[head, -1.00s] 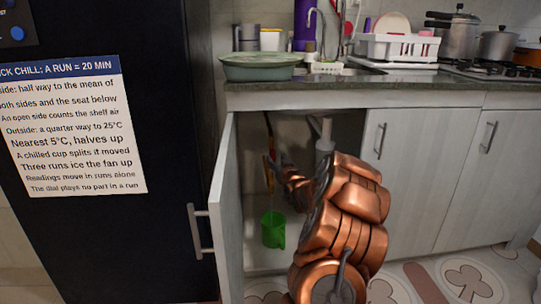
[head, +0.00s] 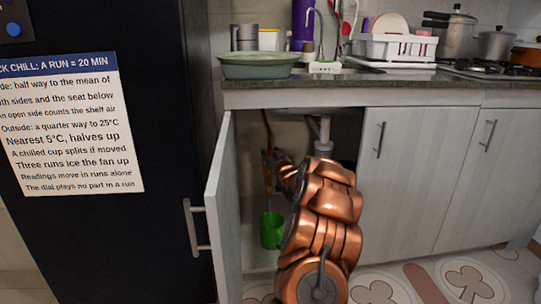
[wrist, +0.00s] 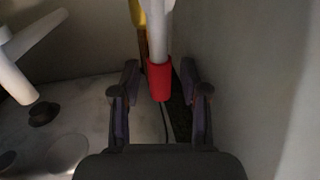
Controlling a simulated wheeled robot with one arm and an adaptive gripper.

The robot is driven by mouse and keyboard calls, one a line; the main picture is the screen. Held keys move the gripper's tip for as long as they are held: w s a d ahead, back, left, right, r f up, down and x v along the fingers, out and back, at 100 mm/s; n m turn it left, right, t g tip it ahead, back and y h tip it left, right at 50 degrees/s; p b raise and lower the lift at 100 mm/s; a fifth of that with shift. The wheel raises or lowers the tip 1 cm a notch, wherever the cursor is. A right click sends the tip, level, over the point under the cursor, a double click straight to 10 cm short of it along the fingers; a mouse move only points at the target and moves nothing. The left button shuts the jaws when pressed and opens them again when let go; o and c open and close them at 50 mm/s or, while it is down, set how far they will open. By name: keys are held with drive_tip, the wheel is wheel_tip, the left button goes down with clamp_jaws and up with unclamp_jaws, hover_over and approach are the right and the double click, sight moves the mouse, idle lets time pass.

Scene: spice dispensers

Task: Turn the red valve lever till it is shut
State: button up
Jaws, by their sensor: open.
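The red valve lever (wrist: 160,80) shows in the wrist view as a red sleeve on the end of a pale bar. It lies between the two spread fingers of my gripper (wrist: 160,98), with a visible gap on each side. My gripper is open. In the head view my gripper (head: 272,162) is inside the open sink cabinet, near the upright pipe at its left. The lever is too small there and too close to the gripper to make out clearly. A yellow-brown pipe (wrist: 136,12) runs behind the lever in the wrist view.
A green mug (head: 271,230) is low in the cabinet, under my gripper. The open cabinet door (head: 222,200) stands to the left. A white drain pipe (head: 323,138) hangs to the right. A cabinet wall (wrist: 250,90) is close at right in the wrist view.

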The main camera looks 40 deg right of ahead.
clamp_jaws()
drive_tip(key=shift+a, duration=0.1)
idle(0.4)
drive_tip(key=shift+w+r, duration=0.1)
